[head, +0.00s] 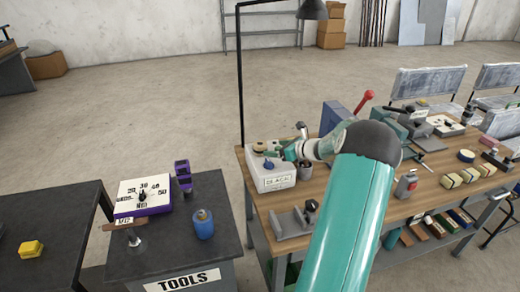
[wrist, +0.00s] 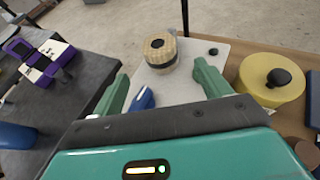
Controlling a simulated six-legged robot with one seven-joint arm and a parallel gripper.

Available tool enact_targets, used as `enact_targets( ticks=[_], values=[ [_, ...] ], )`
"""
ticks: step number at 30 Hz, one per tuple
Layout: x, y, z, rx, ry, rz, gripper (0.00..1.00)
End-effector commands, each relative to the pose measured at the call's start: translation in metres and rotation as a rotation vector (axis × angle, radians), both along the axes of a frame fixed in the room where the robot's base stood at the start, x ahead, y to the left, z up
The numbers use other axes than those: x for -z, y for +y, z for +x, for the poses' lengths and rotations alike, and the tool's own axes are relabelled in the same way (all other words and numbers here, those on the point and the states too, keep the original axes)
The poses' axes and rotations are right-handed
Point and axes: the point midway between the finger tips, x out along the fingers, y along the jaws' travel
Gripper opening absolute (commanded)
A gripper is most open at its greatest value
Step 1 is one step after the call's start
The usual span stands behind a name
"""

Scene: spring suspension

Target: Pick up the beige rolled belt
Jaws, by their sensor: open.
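The beige rolled belt (wrist: 160,53) is a short tan roll with a dark round hole in its top. It sits upright on a white box (wrist: 198,85), near its far edge in the wrist view. In the head view the roll (head: 259,147) shows small on top of the white box (head: 273,182). My gripper (wrist: 163,71) is open, with its two green fingers spread and nothing between the tips. The roll lies just beyond the tips, apart from them. In the head view my gripper (head: 277,149) hangs over the box.
A blue object (wrist: 142,99) lies on the box between my fingers. A yellow round container with a black knob (wrist: 272,80) stands right of the box. A dark tools cabinet (head: 188,260) stands left of the wooden workbench (head: 340,192). A red-handled lever (head: 364,101) rises behind my arm.

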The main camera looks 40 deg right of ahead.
Motion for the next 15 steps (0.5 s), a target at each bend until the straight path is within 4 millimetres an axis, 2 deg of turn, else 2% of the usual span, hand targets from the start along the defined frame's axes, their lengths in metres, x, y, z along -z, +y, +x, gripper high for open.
enact_targets(
  ticks=[4, 11, 15],
  values=[
    [0.011, 0.002, 0.026, 0.0, 0.0, 0.002, 0.77],
    [0.017, 0.004, 0.043, 0.002, 0.0, 0.002, 0.77],
    [0.021, 0.005, 0.062, 0.001, -0.001, 0.002, 0.77]
  ],
)
